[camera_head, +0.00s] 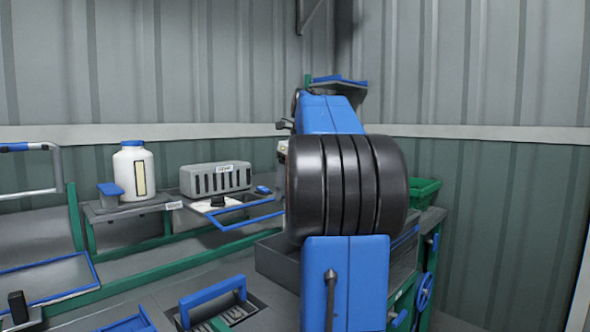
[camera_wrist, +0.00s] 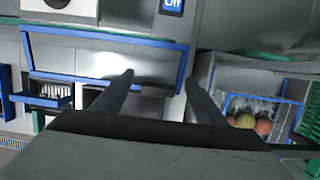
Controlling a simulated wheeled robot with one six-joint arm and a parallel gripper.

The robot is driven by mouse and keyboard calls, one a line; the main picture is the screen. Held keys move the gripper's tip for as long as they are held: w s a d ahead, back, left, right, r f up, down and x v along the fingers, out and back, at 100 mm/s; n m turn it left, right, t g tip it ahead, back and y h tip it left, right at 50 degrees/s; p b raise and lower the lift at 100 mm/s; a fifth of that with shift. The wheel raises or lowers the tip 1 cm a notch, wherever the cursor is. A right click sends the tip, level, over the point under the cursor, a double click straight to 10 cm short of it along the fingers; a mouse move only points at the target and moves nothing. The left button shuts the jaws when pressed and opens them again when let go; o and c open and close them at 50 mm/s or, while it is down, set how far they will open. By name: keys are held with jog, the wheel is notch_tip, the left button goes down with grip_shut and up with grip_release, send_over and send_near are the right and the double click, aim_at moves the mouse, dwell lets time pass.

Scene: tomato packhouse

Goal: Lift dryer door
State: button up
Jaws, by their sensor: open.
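A grey panel with a blue frame (camera_wrist: 105,62) lies ahead of my gripper (camera_wrist: 158,76) in the wrist view. It may be the dryer door, but no label on it confirms this. My gripper is open and empty, with its two dark fingers apart and their tips over the panel's lower right part; contact cannot be told. A blue-framed opening (camera_wrist: 283,98) with hanging clear strips stands to the right, with several red and yellow tomatoes (camera_wrist: 246,122) at it. In the head view my own arm hides the gripper and whatever is in front of it.
A blue handle over a slotted grate (camera_wrist: 42,98) is at left. The head view shows a white jar (camera_head: 134,174), a grey slotted box (camera_head: 215,180), a green bin (camera_head: 424,191) and a blue handwheel (camera_head: 424,291).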

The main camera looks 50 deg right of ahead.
jog(key=v, duration=1.6)
jog(key=shift+s+r, duration=0.2)
jog(key=shift+r, duration=0.15)
